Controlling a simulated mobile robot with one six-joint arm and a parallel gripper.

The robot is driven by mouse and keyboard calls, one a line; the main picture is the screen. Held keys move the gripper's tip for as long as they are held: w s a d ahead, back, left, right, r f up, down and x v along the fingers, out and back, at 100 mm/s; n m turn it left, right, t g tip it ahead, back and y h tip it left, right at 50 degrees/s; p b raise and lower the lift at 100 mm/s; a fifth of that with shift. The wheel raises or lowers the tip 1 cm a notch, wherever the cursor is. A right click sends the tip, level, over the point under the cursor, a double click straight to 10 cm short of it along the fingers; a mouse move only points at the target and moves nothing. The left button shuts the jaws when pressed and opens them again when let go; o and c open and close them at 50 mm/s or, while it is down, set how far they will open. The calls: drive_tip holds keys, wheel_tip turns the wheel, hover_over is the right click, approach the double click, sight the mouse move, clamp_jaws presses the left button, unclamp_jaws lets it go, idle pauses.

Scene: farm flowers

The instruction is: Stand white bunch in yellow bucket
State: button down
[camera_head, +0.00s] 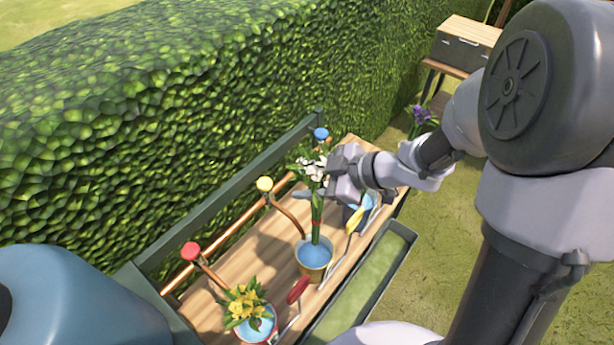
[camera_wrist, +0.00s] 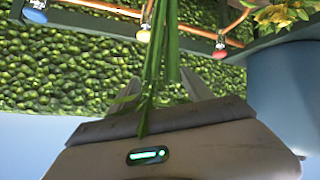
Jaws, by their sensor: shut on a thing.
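The white bunch (camera_head: 312,170) is upright, with white blooms and leaves at the top and long green stems below, tied by a red band. My gripper (camera_head: 325,190) is shut on its upper stems, just under the blooms. The yellow bucket (camera_head: 315,274) stands on the wooden bench with blue water in it. The stem ends reach down to the bucket's mouth; I cannot tell whether they touch the water. In the wrist view the green stems (camera_wrist: 162,55) run between my two fingers (camera_wrist: 160,92); the blooms are not visible there.
Yellow flowers (camera_head: 245,302) stand in another bucket at the front. A red-handled tool (camera_head: 298,290) and a yellow-handled tool (camera_head: 354,221) are beside the yellow bucket. A blue bucket (camera_head: 360,203) is partly hidden behind my gripper. Red (camera_head: 190,251), yellow (camera_head: 265,184) and blue (camera_head: 321,133) taps line the back.

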wheel_tip(320, 180, down, 20)
drive_tip(key=b, duration=1.4)
drive_tip(key=shift+f, duration=0.1)
drive_tip(key=shift+c, duration=1.8)
unclamp_jaws()
drive_tip(key=p+v, duration=0.7)
drive_tip(key=v, duration=1)
drive_tip(key=shift+p, duration=0.4)
